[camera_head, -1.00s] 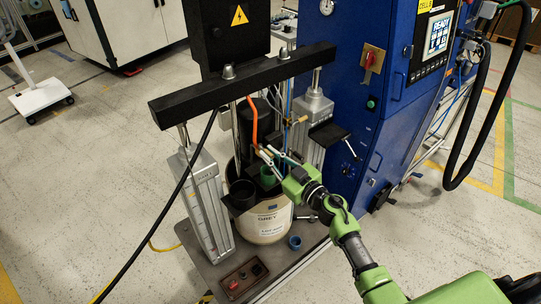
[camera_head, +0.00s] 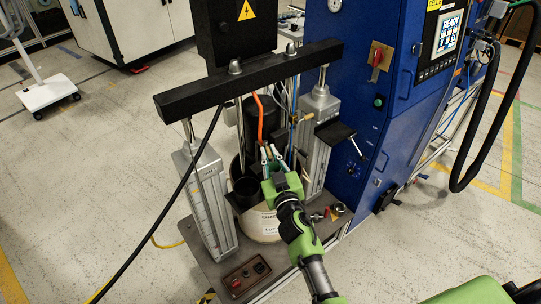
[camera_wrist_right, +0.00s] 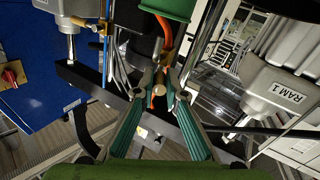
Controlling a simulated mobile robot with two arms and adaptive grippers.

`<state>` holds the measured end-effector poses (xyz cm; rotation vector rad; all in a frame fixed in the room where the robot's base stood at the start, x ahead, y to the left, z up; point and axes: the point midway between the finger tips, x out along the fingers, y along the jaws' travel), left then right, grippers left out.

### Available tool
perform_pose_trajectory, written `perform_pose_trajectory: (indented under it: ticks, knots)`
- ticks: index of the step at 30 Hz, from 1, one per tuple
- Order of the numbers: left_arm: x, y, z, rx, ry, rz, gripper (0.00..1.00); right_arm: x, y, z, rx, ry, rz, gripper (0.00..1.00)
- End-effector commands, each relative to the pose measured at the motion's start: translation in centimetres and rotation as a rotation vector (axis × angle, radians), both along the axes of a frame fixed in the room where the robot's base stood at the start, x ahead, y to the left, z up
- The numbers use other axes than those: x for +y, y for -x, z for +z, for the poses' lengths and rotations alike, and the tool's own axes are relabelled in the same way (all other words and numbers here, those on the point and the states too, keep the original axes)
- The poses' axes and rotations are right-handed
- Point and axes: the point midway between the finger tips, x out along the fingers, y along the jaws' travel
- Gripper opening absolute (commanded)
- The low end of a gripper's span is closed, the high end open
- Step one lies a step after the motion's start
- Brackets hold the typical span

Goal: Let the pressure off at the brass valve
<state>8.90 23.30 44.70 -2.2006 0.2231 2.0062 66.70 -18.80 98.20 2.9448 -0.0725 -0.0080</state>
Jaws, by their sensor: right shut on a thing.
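My right gripper (camera_head: 268,150) reaches in over the drum (camera_head: 267,226) from the lower right, beneath the black crossbeam. In the right wrist view, its two green-grey fingers close in on a small brass piece (camera_wrist_right: 159,90) at the lower end of an orange hose. This appears to be the brass valve, and the fingers are shut on it. In the head view the gripper hides the valve. The orange hose (camera_head: 260,118) runs down to the fingertips. Another brass fitting (camera_head: 304,117) sits higher and to the right. My left gripper is out of view.
The black crossbeam (camera_head: 265,75) spans two silver rams, the left one (camera_head: 209,205) and the right one (camera_head: 316,140). A blue cabinet (camera_head: 365,110) stands close on the right. A black cable hangs at the left.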

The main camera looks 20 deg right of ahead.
Motion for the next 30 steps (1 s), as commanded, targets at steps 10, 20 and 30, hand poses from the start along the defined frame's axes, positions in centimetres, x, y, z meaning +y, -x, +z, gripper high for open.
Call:
perform_pose_trajectory:
  ticks: [10, 20, 30]
  knots:
    - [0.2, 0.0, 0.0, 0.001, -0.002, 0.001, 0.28, 0.0, 0.0, 0.0, -0.001, 0.000, 0.001, 0.28]
    - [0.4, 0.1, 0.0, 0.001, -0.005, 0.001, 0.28, 0.1, 2.3, -0.2, 0.002, -0.001, 0.001, 0.28]
    - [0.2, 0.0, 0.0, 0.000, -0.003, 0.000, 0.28, 0.4, 7.1, -0.1, 0.001, -0.001, 0.001, 0.28]
